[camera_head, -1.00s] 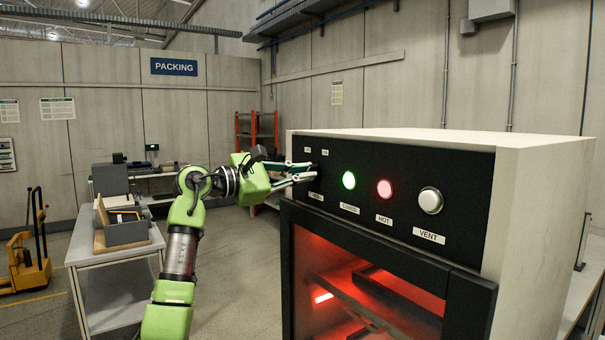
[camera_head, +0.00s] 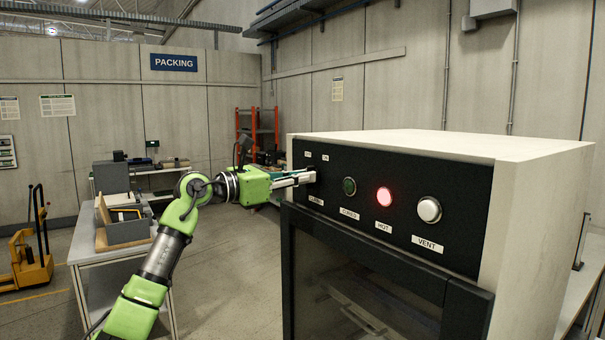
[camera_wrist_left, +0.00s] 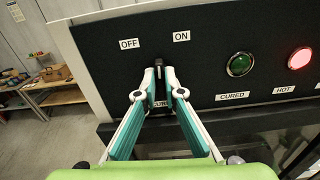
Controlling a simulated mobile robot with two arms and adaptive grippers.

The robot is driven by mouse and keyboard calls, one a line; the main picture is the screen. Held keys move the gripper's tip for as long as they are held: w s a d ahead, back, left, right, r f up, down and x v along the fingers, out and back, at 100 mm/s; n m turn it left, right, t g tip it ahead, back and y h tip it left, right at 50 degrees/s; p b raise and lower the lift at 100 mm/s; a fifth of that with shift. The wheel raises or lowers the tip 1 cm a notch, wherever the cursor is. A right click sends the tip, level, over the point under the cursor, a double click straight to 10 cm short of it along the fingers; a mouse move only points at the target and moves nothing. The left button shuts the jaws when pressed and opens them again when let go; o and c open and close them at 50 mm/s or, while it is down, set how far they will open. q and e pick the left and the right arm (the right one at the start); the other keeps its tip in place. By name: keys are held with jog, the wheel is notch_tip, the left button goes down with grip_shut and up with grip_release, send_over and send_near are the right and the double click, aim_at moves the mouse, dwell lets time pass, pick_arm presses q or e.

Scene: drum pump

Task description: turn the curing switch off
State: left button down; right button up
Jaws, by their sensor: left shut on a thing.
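The curing switch (camera_wrist_left: 159,66) is a small black knob on the black panel (camera_wrist_left: 215,60) of the oven. It sits below and between the OFF label (camera_wrist_left: 129,43) and the ON label (camera_wrist_left: 181,37). My left gripper (camera_wrist_left: 160,80) has its two fingertips on either side of the knob and is shut on it. In the head view my left gripper (camera_head: 307,178) reaches the panel's left end and hides the knob; its exact angle is hard to tell. The green CURED lamp (camera_head: 349,187) is dark. My right gripper is not in view.
The HOT lamp (camera_head: 384,197) glows pink-red beside the white VENT button (camera_head: 429,210). The oven window (camera_head: 350,290) below is dark. A grey table (camera_head: 95,248) with a grey bin (camera_head: 124,230) stands at left. Floor between table and oven is clear.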

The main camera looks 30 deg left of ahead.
pick_arm(q)
jog(key=shift+a+n+p, duration=0.15)
jog(key=shift+n+p, duration=2.15)
jog(key=shift+n, duration=2.5)
jog(key=shift+f, duration=0.1)
jog(key=c, duration=2.1)
grip_release()
jog(key=shift+w, duration=0.1)
jog(key=shift+c, duration=0.2)
jog(key=v, duration=1.2)
